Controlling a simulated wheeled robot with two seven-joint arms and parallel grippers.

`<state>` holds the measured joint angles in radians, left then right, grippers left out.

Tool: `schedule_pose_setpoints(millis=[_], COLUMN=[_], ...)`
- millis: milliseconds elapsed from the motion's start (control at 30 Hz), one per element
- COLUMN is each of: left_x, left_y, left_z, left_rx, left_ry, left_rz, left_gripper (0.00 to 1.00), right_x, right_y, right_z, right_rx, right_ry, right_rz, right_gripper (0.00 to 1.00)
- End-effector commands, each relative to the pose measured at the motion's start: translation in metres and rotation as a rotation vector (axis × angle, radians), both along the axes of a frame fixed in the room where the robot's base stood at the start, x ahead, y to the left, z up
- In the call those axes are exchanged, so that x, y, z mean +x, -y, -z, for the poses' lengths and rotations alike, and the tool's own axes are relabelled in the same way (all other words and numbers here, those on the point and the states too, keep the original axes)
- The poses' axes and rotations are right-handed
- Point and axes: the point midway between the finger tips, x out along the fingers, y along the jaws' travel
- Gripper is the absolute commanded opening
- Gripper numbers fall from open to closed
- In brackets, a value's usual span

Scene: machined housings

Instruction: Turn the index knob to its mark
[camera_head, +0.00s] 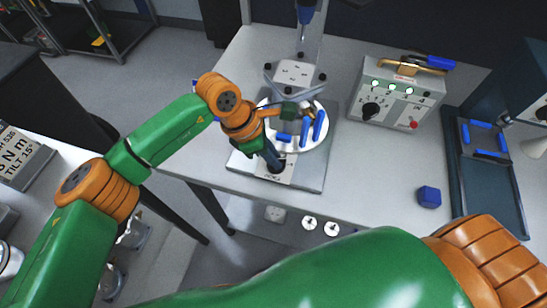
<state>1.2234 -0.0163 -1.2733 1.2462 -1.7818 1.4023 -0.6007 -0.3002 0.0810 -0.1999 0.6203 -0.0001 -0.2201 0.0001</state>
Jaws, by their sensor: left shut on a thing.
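The index fixture is a grey base plate (315,178) with a round white turntable (322,142) bearing several blue pieces (318,126). A dark knob (279,168) sits at its front, above a small marked plate (272,178). My left gripper (275,161) reaches down to this knob and is shut on it. The fingers and wrist hide most of the knob, so its pointer and mark cannot be read. My right arm crosses the bottom of the view, but its gripper is out of view.
A grey control box (398,94) with lit green lamps, a black selector and a red button stands right of the fixture.

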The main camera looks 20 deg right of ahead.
Motion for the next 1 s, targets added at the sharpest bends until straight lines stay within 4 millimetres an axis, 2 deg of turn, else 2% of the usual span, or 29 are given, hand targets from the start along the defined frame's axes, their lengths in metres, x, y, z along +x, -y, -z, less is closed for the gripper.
schedule_pose_setpoints(millis=[100, 133, 233, 567, 833, 1000], left_x=[0.000, 0.000, 0.000, 0.001, 0.005, 0.005], left_y=[0.000, 0.000, 0.000, -0.002, -0.022, -0.027], left_z=[0.000, 0.000, 0.000, -0.004, -0.051, -0.066], left_rx=[0.001, 0.001, 0.001, 0.000, 0.000, 0.001], left_ry=[-0.001, -0.001, -0.001, 0.000, 0.002, -0.001], left_rz=[-0.001, -0.001, -0.001, -0.002, -0.003, -0.002], left_gripper=[0.00, 0.19, 0.46, 0.46, 0.46, 0.46], right_x=[0.000, 0.000, 0.000, 0.000, 0.000, 0.000], right_y=[0.000, 0.000, 0.000, 0.000, 0.000, -0.001], right_z=[-0.001, -0.001, -0.001, 0.001, 0.019, 0.020], right_rx=[0.000, 0.000, 0.000, 0.000, 0.001, 0.001], right_ry=[0.000, 0.000, 0.000, 0.000, 0.000, 0.000], right_rz=[0.000, 0.000, 0.000, 0.000, 0.000, 0.000], right_gripper=[0.00, 0.00, 0.00, 0.00, 0.00, 0.00])
